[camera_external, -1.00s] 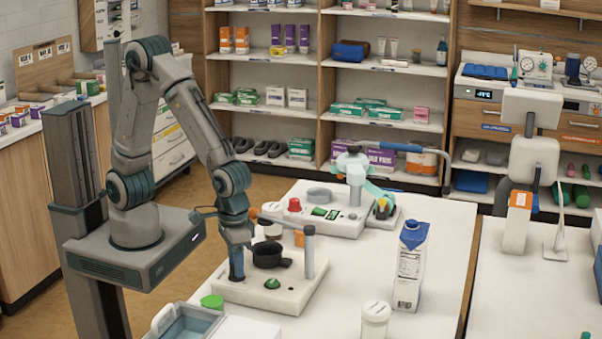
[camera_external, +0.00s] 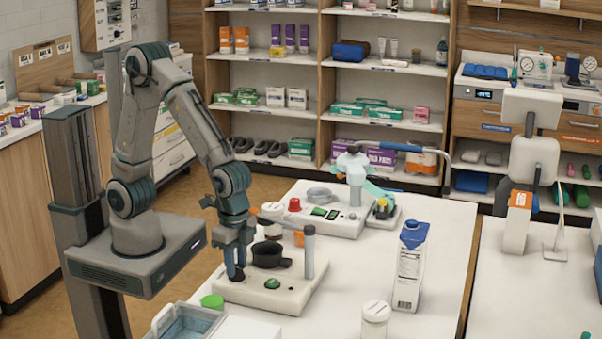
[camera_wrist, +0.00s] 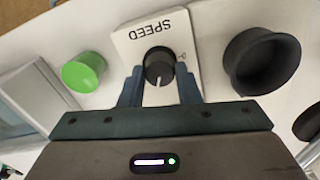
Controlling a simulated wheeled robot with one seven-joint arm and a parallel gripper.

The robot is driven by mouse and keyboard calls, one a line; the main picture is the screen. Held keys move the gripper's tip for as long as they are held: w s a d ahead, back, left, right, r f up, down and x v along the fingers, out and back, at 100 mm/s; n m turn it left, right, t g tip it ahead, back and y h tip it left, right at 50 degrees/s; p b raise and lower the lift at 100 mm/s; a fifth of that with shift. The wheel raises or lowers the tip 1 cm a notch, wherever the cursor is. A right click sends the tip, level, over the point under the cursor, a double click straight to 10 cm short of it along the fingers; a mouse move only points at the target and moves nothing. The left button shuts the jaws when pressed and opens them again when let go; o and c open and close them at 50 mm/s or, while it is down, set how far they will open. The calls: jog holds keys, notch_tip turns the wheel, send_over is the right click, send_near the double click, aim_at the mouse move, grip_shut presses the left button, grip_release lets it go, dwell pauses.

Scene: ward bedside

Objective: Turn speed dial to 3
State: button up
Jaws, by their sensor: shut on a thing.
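The speed dial (camera_wrist: 159,66) is a dark round knob with a white pointer line, on a pale plate marked SPEED (camera_wrist: 130,42) in the wrist view. The pointer faces the near side, towards my gripper's body. My gripper (camera_wrist: 159,88) has its two fingers shut on the sides of the dial. In the external view my gripper (camera_external: 237,277) reaches down to the left end of the cream device (camera_external: 262,302), where the dial sits mostly hidden by the fingers. The scale numbers are not readable; one small mark shows beside the dial.
A dark cup (camera_external: 267,254) and a grey post (camera_external: 308,252) stand on the device close to my gripper. A green round cap (camera_wrist: 84,72) lies beside it in the wrist view. A carton (camera_external: 409,266) and a white-lidded jar (camera_external: 375,319) stand to the right.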

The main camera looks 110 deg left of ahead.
jog(key=m, duration=0.6)
jog(key=shift+r+m, duration=0.1)
jog(key=shift+m, duration=0.2)
jog(key=m+p, duration=0.1)
jog(key=m, duration=0.4)
jog(key=shift+m, duration=0.4)
jog(key=o, duration=1)
notch_tip(320, 180, up, 14)
jog(key=shift+f, duration=0.1)
